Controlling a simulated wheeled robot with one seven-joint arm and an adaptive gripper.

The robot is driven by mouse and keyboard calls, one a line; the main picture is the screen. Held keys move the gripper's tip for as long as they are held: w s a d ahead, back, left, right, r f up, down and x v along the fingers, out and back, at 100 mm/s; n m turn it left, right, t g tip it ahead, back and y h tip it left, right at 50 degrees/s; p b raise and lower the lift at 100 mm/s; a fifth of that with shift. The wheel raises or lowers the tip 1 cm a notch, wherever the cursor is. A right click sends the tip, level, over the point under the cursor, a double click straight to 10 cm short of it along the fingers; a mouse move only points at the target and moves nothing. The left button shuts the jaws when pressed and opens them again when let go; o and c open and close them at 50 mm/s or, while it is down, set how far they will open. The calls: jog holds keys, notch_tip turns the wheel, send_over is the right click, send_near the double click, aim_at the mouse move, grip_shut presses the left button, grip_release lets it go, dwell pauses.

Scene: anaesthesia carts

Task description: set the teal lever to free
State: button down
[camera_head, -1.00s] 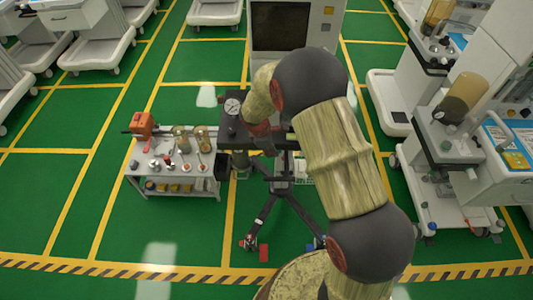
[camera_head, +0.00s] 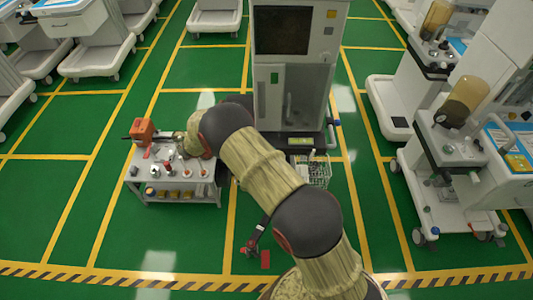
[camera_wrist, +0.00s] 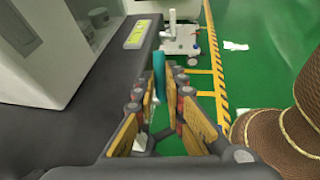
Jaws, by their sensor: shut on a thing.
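The teal lever (camera_wrist: 159,75) stands upright between my gripper's fingers in the wrist view, beside the dark edge of a machine's base. My gripper (camera_wrist: 166,76) is shut on it, with the lever's top showing between the pads. The lever's lower end and mount are hidden by the fingers. No marking for the free position can be read. In the head view my arm reaches left and hides both the gripper and the lever.
The tall grey machine (camera_head: 290,95) has a dark base with a yellow-green label (camera_head: 300,141), also close left in the wrist view (camera_wrist: 138,34). A small tool cart (camera_head: 150,190) with an orange device (camera_head: 142,130) stands left.

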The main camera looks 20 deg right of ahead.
jog(key=shift+w+a+f+h+b, duration=0.1)
jog(key=shift+a+h+b, duration=0.1)
jog(key=shift+h, duration=0.4)
jog(key=shift+w+a+f+h+b, duration=0.1)
jog(key=shift+a+h+b, duration=0.1)
jog(key=shift+h, duration=0.4)
jog(key=c, duration=2.1)
grip_release()
jog(key=shift+a+n+g, duration=0.1)
jog(key=shift+n+g, duration=0.2)
jog(key=shift+c, duration=0.2)
jog(key=v, duration=1.2)
jog(key=shift+f, duration=0.15)
